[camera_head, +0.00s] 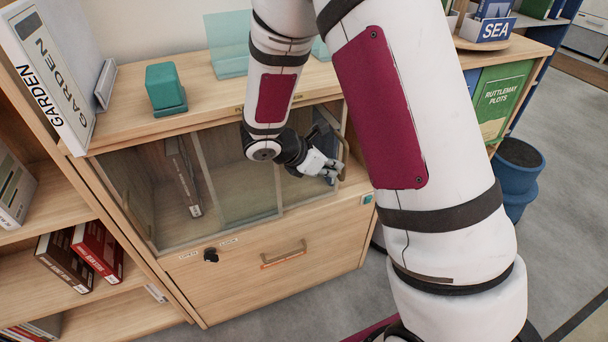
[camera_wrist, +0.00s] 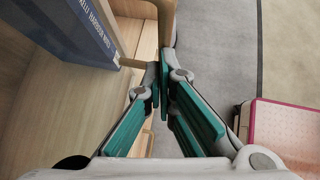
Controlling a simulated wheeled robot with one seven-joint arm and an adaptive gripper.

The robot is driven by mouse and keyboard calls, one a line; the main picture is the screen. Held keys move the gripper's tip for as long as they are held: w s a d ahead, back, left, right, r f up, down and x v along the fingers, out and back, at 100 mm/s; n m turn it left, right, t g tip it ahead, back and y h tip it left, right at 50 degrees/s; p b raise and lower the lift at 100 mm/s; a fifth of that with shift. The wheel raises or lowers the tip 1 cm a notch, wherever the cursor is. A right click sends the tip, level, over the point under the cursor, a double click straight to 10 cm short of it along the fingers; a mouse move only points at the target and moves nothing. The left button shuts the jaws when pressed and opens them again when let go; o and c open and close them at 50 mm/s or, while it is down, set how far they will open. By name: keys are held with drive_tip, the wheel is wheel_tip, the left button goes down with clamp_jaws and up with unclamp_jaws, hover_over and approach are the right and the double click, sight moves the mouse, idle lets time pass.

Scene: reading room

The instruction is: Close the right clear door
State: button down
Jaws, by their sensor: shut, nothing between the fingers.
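The low wooden cabinet (camera_head: 290,262) has a glazed front with several clear panes. One clear pane (camera_head: 237,180) stands at the middle of the front. My forearm covers much of the right side, so I cannot tell exactly how far the right clear door stands open. A tan bow handle (camera_head: 345,150) shows at the right end of the front; the wrist view shows a tan bar (camera_wrist: 166,22) just beyond my fingers. My gripper (camera_head: 328,172) is shut and empty, close beside the handle; contact is unclear. Its teal-padded fingers (camera_wrist: 162,88) meet at the tips.
A drawer handle (camera_head: 283,256) and a black knob (camera_head: 210,255) are below the panes. A dark book (camera_head: 184,176) stands inside. A teal block (camera_head: 166,88) and a clear teal panel (camera_head: 229,45) are on top. A blue bin (camera_head: 516,175) stands right; grey floor there is open.

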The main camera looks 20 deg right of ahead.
drive_tip(key=d+b, duration=0.1)
drive_tip(key=d, duration=1.4)
drive_tip(key=shift+b, duration=0.3)
drive_tip(key=shift+d, duration=0.15)
